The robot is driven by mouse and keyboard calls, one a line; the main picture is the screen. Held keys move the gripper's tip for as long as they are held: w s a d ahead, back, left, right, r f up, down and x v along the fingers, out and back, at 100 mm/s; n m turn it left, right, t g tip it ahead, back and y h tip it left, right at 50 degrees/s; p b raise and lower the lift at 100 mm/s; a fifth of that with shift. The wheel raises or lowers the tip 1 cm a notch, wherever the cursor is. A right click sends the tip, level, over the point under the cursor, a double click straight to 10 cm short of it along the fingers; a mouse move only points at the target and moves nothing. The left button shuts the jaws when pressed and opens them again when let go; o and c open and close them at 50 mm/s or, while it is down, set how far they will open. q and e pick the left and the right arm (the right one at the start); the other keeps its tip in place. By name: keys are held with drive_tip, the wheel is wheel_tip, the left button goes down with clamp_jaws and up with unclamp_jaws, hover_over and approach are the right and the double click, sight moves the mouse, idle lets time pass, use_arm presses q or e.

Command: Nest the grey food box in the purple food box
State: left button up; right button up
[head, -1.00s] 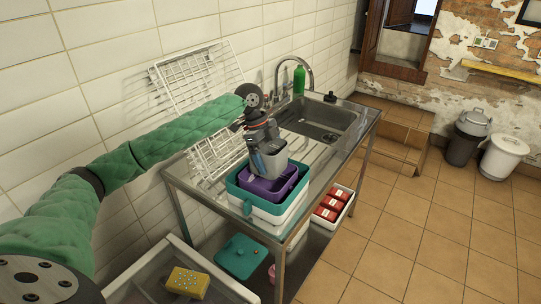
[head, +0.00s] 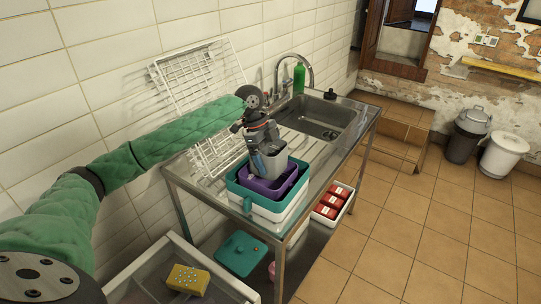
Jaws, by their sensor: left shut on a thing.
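The grey food box (head: 271,162) is held by my left gripper (head: 259,148), which is shut on it and comes down from above. The grey box is upright, over the purple food box (head: 266,193), and its lower part appears to be inside the purple box's opening. Whether it touches the purple box's floor cannot be seen. The purple box sits inside a teal and white box (head: 272,212) on the steel sink table. My right gripper does not show.
A white wire rack (head: 205,105) leans on the tiled wall behind my left arm. The sink (head: 318,118) with a tap and a green bottle (head: 299,79) is behind. Below are a teal lid (head: 241,254), red packs in a white tray (head: 333,203) and a yellow sponge (head: 188,279).

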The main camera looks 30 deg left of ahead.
use_arm(q)
drive_tip(key=shift+f, duration=1)
drive_tip(key=o, duration=0.7)
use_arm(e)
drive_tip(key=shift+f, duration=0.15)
use_arm(q)
drive_tip(key=shift+r+p, duration=0.9)
drive_tip(key=shift+r, duration=0.2)
drive_tip(key=shift+r+p, duration=1.2)
drive_tip(key=shift+r, duration=0.15)
drive_tip(key=shift+r+p, duration=0.85)
drive_tip(key=shift+r, duration=0.05)
drive_tip(key=shift+r+p, duration=0.95)
drive_tip(key=shift+r, duration=0.15)
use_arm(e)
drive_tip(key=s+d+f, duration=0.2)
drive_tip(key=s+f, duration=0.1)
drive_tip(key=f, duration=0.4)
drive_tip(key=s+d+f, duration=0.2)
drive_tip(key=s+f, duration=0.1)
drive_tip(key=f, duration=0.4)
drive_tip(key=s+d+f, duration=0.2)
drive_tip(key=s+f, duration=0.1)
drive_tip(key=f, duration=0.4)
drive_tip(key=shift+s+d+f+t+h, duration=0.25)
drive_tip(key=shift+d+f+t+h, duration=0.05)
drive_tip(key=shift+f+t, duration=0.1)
